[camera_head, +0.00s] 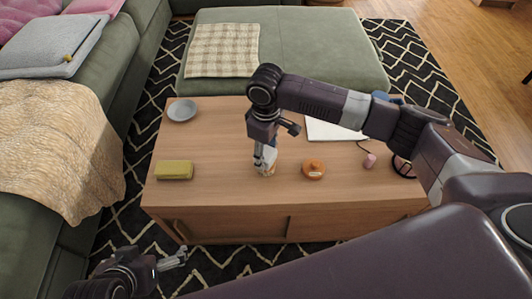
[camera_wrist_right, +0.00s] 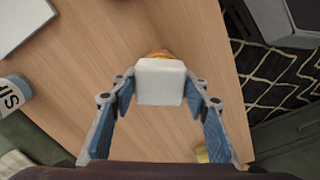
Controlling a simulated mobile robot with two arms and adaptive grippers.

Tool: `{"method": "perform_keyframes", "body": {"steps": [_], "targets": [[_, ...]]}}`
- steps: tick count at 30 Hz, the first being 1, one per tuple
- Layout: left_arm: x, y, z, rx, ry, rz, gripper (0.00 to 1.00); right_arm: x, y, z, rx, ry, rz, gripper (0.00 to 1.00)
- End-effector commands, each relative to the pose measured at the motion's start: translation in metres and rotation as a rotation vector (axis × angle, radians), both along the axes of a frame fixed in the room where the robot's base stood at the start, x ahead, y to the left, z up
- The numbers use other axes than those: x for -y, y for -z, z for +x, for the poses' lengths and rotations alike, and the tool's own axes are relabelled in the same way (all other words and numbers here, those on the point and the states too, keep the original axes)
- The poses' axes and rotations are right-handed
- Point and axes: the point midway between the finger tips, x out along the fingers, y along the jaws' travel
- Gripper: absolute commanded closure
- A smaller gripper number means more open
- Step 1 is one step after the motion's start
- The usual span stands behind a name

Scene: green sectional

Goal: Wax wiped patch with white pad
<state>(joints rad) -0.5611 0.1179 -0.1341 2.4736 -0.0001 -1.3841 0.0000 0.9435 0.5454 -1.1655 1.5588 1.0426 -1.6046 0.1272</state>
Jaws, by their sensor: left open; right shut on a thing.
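A white pad (camera_wrist_right: 160,82) is between the blue-lined fingers of my right gripper (camera_head: 265,162), which is shut on it. It is low over the front middle of the wooden table (camera_head: 230,190). I cannot tell whether the pad touches the wood. An orange round tin-like thing (camera_head: 313,169) lies just right of that gripper. In the right wrist view an orange rim (camera_wrist_right: 158,54) shows beyond the pad, partly hidden by it. My left gripper (camera_head: 176,258) is open and empty in front of the table, low at left. No distinct wiped patch shows.
A yellow sponge-like block (camera_head: 174,170) and a grey plate (camera_head: 182,110) are at the table's left. A white flat thing (camera_head: 330,131) lies behind my right arm, and a small pink thing (camera_head: 370,160) lies right. A lettered cup-like thing (camera_wrist_right: 12,96) shows in the wrist view.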

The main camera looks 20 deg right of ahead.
Motion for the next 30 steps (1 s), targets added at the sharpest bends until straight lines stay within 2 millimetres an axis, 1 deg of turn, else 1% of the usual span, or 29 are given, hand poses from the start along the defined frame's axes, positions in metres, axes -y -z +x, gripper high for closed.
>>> {"method": "perform_keyframes", "body": {"steps": [30], "targets": [[-0.0016,0.0014,-0.0053,-0.021,-0.001,0.005,0.04,0.0001,0.0011,-0.0006,-0.002,0.000,-0.001,0.77]]}}
